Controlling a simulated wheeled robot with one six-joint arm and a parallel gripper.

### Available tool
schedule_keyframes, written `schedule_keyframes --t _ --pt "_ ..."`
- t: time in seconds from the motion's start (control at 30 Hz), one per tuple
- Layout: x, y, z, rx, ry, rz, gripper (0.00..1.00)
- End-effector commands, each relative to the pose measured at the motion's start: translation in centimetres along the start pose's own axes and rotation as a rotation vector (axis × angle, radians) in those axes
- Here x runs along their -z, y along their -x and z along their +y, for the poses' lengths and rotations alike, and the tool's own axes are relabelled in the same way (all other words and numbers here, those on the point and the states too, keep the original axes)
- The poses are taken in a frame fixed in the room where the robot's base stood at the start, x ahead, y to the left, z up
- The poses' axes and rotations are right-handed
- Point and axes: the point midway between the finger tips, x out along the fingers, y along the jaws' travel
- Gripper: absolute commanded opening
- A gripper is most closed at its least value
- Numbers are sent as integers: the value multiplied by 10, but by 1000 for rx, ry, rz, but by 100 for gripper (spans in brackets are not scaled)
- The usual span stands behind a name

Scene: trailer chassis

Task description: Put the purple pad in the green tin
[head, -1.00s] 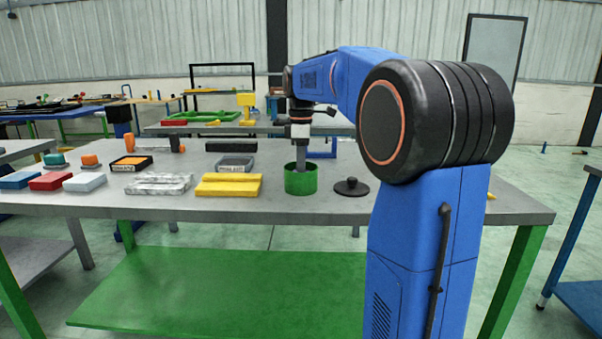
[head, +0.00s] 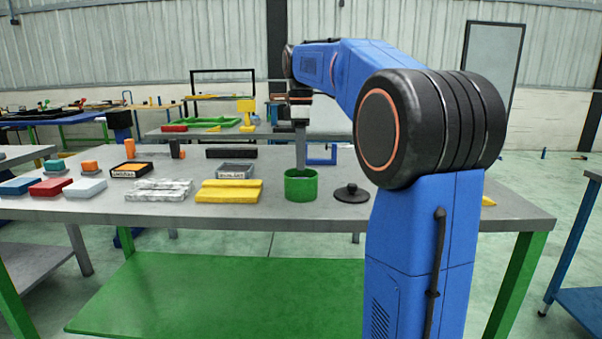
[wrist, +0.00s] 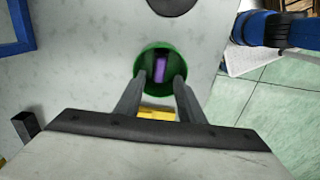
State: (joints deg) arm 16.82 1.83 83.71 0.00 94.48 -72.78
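The green tin (head: 300,188) stands open on the grey workbench, and its round mouth faces me in the wrist view (wrist: 145,69). The purple pad (wrist: 160,68) lies inside the tin, apart from my fingers; in the head view the tin wall hides it. My gripper (head: 301,168) is upright over the tin with its fingertips at about rim height. In the wrist view its two fingers (wrist: 161,78) are spread with a gap between them, open and empty.
A dark round lid (head: 351,193) lies right of the tin. Left are a yellow block (head: 229,192), a grey labelled tray (head: 237,171), a marbled block (head: 158,190) and a black labelled tray (head: 131,170). A blue frame (head: 321,154) stands behind the tin.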

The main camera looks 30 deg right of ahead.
Motion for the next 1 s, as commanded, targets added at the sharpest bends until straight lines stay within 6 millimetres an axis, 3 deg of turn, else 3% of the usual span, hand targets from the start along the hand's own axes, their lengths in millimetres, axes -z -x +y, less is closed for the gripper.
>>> schedule_keyframes --t 0.1,0.3,0.7,0.87,1.0 --pt "0 22 1 -3 0 1 35" --pt "0 45 0 -1 0 0 35" --pt "0 52 -4 -4 -7 1 35" --pt "4 43 -32 -30 -72 11 35" --pt "7 24 -73 -72 -180 35 35"
